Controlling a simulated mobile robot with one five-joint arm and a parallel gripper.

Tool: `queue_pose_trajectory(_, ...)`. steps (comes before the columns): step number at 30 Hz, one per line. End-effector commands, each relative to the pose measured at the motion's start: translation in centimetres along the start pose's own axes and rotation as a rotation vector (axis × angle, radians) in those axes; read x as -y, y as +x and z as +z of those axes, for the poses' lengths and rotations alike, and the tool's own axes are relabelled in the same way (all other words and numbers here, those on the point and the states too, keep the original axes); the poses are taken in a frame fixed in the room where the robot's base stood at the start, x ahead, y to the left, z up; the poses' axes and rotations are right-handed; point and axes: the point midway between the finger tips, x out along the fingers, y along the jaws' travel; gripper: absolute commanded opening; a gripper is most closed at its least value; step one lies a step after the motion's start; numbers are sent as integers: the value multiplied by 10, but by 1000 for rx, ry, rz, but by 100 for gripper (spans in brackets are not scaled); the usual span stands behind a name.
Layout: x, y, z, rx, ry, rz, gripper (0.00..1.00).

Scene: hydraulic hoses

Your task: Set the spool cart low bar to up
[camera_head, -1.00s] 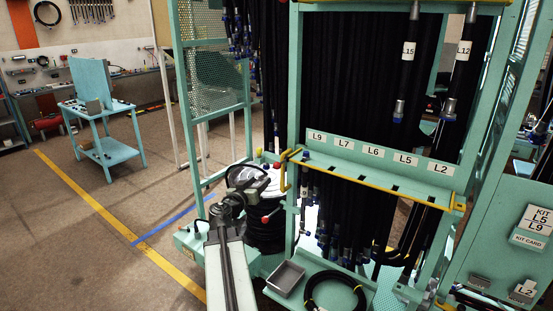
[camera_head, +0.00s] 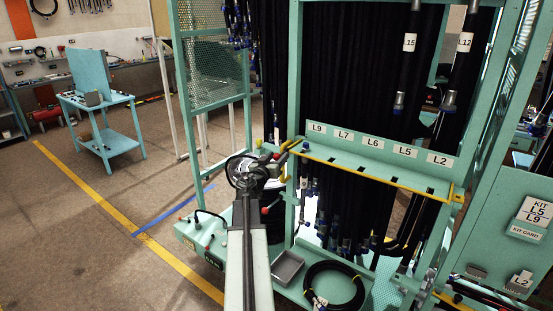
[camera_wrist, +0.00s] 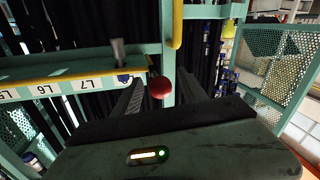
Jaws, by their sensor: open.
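The spool cart low bar (camera_head: 385,180) is a yellow bar along the front edge of the label shelf on the green rack. In the wrist view its yellow length (camera_wrist: 80,71) runs at the left, and an upright yellow part (camera_wrist: 177,24) stands at top centre. A red ball knob (camera_wrist: 160,87) shows between my fingers. My gripper (camera_head: 288,150) is at the bar's left end, partly hiding it. In the wrist view my gripper (camera_wrist: 160,95) is open, its two dark ridged fingers on either side of the knob; I cannot tell whether they touch it.
The label shelf (camera_head: 330,146) carries tags, with black hoses (camera_head: 345,75) hanging behind. A grey tray (camera_head: 287,268) and a coiled hose (camera_head: 335,285) lie low on the cart. A mesh panel (camera_head: 212,70) stands left. Floor (camera_head: 110,240) at the left is open.

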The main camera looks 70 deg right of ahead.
Motion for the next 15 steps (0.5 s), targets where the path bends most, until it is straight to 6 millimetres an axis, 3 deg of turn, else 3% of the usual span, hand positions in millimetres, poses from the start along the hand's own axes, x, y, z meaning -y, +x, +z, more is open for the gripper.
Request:
queue_pose_trajectory(2,0,-1,0,0,0,0,50)
queue_pose_trajectory(3,0,-1,0,0,0,0,44)
queue_pose_trajectory(8,0,-1,0,0,0,-1,0)
queue_pose_trajectory(15,1,-1,0,0,0,-1,0)
